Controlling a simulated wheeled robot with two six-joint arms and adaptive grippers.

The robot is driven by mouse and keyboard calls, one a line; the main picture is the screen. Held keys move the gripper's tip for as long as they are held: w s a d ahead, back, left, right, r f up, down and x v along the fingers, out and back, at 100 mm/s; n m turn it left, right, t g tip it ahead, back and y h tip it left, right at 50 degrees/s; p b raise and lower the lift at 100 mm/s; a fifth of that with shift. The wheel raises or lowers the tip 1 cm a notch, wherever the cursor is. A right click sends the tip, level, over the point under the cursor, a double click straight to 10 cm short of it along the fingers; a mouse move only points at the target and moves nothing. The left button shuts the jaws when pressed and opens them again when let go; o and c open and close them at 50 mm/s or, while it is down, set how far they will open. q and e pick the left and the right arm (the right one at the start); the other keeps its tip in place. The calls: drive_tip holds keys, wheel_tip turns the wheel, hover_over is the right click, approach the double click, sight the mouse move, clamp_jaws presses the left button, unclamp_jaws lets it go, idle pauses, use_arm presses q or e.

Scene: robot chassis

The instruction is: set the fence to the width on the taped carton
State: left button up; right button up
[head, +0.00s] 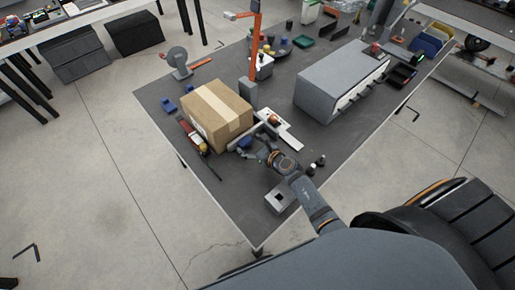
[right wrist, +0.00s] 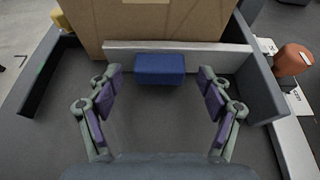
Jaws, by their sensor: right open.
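The taped brown carton (head: 217,112) stands on the dark table in the head view; its side fills the top of the right wrist view (right wrist: 120,22). A pale fence bar (right wrist: 215,54) runs across in front of the carton, very near it. A blue block (right wrist: 160,68) sits at the middle of the bar's near side. My right gripper (right wrist: 160,84) is open, with its fingers to either side of the block and a gap on both sides. In the head view the right gripper (head: 252,150) is small and partly hidden. My left gripper is not in view.
An orange-red knob (right wrist: 291,59) stands on a white strip right of a dark side wall (right wrist: 261,88); another dark wall (right wrist: 42,82) is at left. A large grey box (head: 340,80) and an orange post (head: 254,45) stand farther back.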

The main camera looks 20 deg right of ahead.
drive_tip(key=v, duration=1)
drive_tip(key=shift+s, duration=0.15)
